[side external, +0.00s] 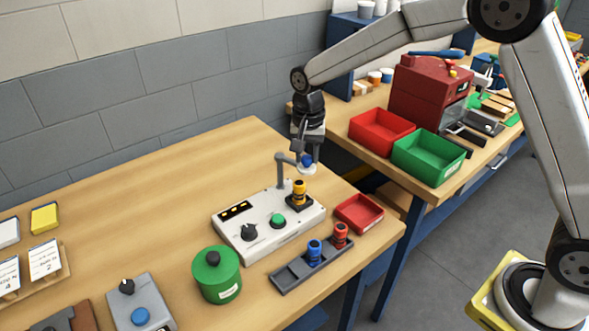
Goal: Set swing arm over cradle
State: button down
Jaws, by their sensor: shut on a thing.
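The blank stacker (268,226), a light grey box, stands on the wooden table with a black knob and a green button on top. Its grey swing arm (281,172) rises from a post at the back edge and reaches right, ending at a blue knob (307,160). My gripper (309,168) points down and is shut on this knob. A yellow and black piece (299,192) stands upright in a dark cradle (299,203) on the box's right end, just below and left of my gripper. The fingers partly hide the arm's end.
A dark rack (285,278) holding a blue and a red piece lies in front, with a small red tray (359,213) to the right. A green canister (216,275) stands at front left. Red and green bins (428,158) sit on the other bench. The table's back left is clear.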

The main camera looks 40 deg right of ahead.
jog(key=shift+s+a+r+m, duration=0.1)
jog(key=shift+a+m, duration=0.55)
jog(key=shift+m, duration=0.35)
jog(key=shift+s+a+m, duration=0.1)
jog(key=shift+a+m, duration=0.5)
jog(key=shift+m, duration=0.4)
jog(key=shift+w, duration=0.1)
jog(key=shift+c, duration=1.8)
grip_release()
notch_tip(320, 180, up, 8)
jog(key=s+d+f+n+t, duration=0.1)
jog(key=s+d+f+n, duration=0.2)
jog(key=s, duration=0.4)
jog(key=s+d+f+n, duration=0.2)
jog(key=s+f+n, duration=0.2)
jog(key=s+n, duration=0.1)
jog(key=s+d+f+n+t, duration=0.1)
jog(key=s+d+f+n, duration=0.2)
jog(key=s, duration=0.5)
jog(key=shift+s+d+f+n+t, duration=0.2)
jog(key=shift+s+d+n+t, duration=0.1)
jog(key=shift+n, duration=0.6)
